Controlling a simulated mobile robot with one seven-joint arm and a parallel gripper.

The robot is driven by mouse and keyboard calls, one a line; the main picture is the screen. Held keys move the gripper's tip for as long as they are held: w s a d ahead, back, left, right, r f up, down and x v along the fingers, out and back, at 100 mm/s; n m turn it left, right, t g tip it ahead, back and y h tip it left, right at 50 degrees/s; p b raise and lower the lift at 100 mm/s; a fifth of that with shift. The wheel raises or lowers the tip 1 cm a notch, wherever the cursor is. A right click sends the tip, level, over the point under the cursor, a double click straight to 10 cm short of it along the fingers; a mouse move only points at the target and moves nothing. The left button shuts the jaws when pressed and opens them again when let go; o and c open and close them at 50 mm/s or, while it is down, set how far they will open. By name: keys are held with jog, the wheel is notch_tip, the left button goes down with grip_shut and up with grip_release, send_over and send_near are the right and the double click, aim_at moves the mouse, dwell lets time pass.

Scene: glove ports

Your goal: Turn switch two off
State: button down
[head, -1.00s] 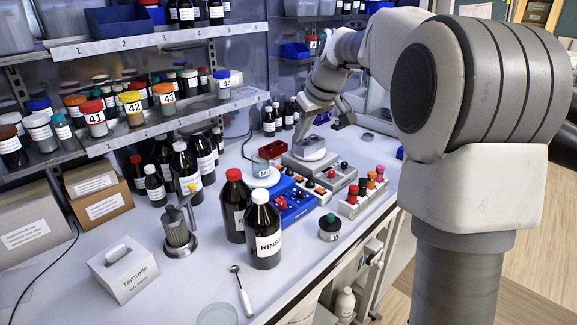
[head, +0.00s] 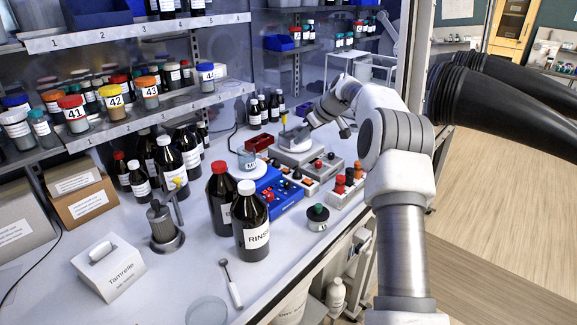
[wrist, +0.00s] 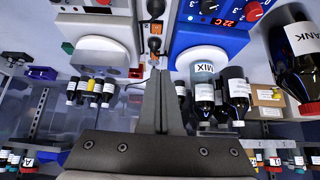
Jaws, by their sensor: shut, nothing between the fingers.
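A narrow grey switch strip (wrist: 155,20) with several dark and orange rocker switches runs up the top middle of the wrist view. It also shows in the head view (head: 300,183), between the blue and grey devices. I cannot read numbers on it, so I cannot tell which switch is two. My gripper (wrist: 160,73) is shut and empty. Its fingertips point at the near end of the strip, just below the nearest orange switch (wrist: 154,45) in the wrist view. I cannot tell whether they touch. The fingertips are not clear in the head view.
A blue hotplate (head: 283,198) and a grey device (wrist: 95,30) flank the strip closely. Shelves with bottles line the left.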

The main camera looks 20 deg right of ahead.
jog(key=shift+w+d+f, duration=0.2)
jog(key=shift+f, duration=0.1)
jog(key=p, duration=0.2)
send_over(283, 170)
jog(key=s+d, duration=0.1)
jog(key=s, duration=0.1)
jog(key=f, duration=0.7)
jog(key=shift+w+d+f, duration=0.15)
jog(key=shift+d, duration=0.05)
notch_tip(283, 170, down, 3)
jog(key=shift+f, duration=0.75)
jog(key=shift+f, duration=0.1)
